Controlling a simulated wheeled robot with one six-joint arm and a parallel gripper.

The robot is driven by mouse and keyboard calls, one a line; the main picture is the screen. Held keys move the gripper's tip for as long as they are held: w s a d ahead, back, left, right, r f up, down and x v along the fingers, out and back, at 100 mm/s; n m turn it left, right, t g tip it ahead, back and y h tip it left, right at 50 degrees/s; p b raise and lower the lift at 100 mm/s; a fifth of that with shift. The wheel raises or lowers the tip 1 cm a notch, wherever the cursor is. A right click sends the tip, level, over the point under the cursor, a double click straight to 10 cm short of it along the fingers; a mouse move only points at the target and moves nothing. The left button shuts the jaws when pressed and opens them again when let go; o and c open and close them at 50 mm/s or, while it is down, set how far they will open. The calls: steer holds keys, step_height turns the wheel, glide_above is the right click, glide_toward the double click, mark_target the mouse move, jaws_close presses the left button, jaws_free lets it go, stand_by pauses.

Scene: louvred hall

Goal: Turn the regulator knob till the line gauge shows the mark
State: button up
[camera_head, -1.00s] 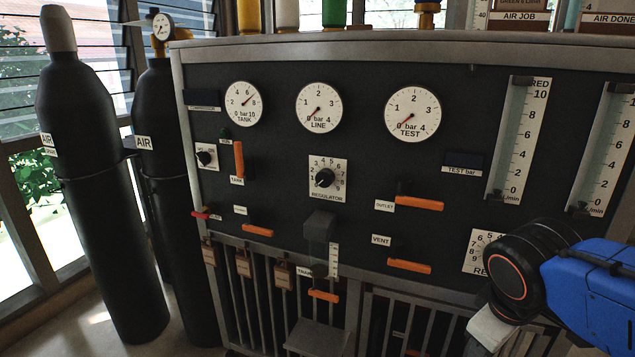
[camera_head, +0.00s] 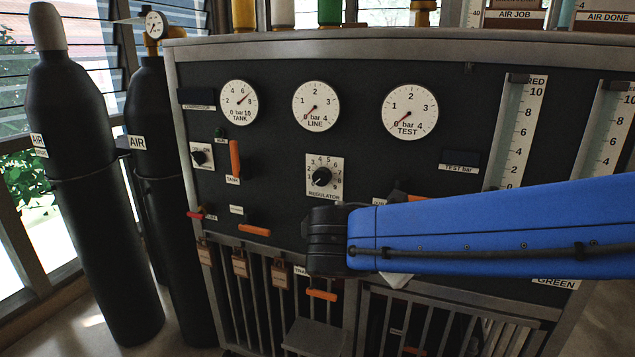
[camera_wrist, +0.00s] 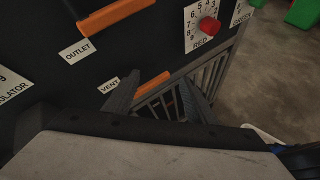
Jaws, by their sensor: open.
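The regulator knob (camera_head: 321,177) is black, on a white numbered plate in the middle of the dark panel in the head view. In the wrist view only a corner of the regulator plate (camera_wrist: 10,92) shows, with its knob out of frame. The line gauge (camera_head: 316,106) is a white dial above the knob; its needle points lower left, near 0. I cannot make out a separate mark on it. My gripper (camera_wrist: 160,100) is open and empty in the wrist view, its fingers apart near the vent label, clear of the knob. My arm hides it in the head view.
The tank gauge (camera_head: 239,103) and test gauge (camera_head: 410,111) flank the line gauge. An orange outlet handle (camera_wrist: 115,14), an orange vent handle (camera_wrist: 138,92) and a red knob (camera_wrist: 209,26) are near my gripper. Black air cylinders (camera_head: 88,200) stand at left.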

steer(key=w+a+r+n+t, duration=0.1)
steer(key=a+r+n+t, duration=0.15)
steer(key=a, duration=0.35)
steer(key=a+r+n+t, duration=0.2)
steer(key=a+r+n, duration=0.15)
steer(key=a, duration=0.35)
steer(key=n+t+y, duration=0.2)
steer(key=n+t, duration=0.2)
steer(key=n, duration=0.1)
glide_toward(320, 179)
steer(key=x, duration=0.8)
steer(key=shift+w, duration=0.15)
steer(key=shift+c, duration=0.2)
steer(key=c, duration=1)
